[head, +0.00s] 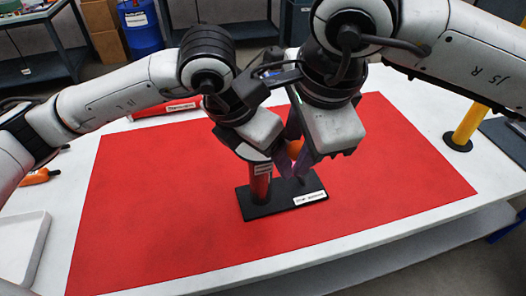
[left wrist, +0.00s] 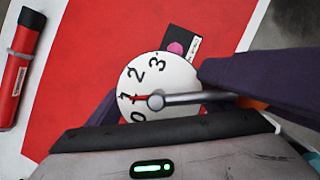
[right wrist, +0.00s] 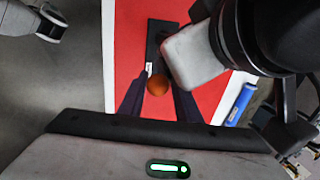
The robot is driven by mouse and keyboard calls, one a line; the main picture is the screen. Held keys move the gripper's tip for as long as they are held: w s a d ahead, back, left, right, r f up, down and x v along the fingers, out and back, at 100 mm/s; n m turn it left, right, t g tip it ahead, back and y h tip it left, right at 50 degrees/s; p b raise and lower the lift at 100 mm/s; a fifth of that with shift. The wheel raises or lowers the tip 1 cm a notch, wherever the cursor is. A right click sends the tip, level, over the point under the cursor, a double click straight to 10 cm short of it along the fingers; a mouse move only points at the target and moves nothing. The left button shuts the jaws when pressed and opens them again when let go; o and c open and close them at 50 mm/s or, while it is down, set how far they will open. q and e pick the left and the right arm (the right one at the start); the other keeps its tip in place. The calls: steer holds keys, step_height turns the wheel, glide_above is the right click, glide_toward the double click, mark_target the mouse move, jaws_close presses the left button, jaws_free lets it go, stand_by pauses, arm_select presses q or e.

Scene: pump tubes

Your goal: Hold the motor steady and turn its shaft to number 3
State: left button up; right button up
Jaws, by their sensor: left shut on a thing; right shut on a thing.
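The motor is a red upright cylinder (head: 260,186) on a black base plate (head: 285,204) with a white label. Its white dial (left wrist: 150,75) shows 0, 1, 2 and 3 in the left wrist view. A red pointer lies at 1, and a grey shaft arm (left wrist: 200,98) runs right from the hub. My left gripper (left wrist: 155,97) is shut around the motor below the dial; in the head view its fingers are mostly hidden. My right gripper (right wrist: 158,90) is shut on the orange knob (right wrist: 158,85), which also shows in the head view (head: 294,150).
The red mat (head: 390,160) is mostly clear around the base. A yellow post (head: 466,128) stands at the right, a white tray (head: 22,248) lies at the left edge, and a red labelled tube (left wrist: 18,75) lies behind. Both my arms are close together over the motor.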

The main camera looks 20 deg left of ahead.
steer(key=shift+s+a+f+m, duration=0.15)
steer(key=shift+s+a+m, duration=0.1)
steer(key=shift+s+m, duration=0.15)
steer(key=shift+s+a+f+m, duration=0.1)
steer(key=shift+s+a+m, duration=0.2)
steer(key=shift+s, duration=0.2)
steer(key=shift+c, duration=0.3)
steer(key=shift+s+a+m+h, duration=0.25)
steer(key=shift+s+m+h, duration=0.2)
steer(key=shift+m, duration=0.35)
steer(key=shift+c, duration=0.3)
steer(key=shift+o, duration=0.2)
steer(key=shift+r, duration=0.2)
steer(key=o, duration=1.2)
steer(key=v, duration=0.7)
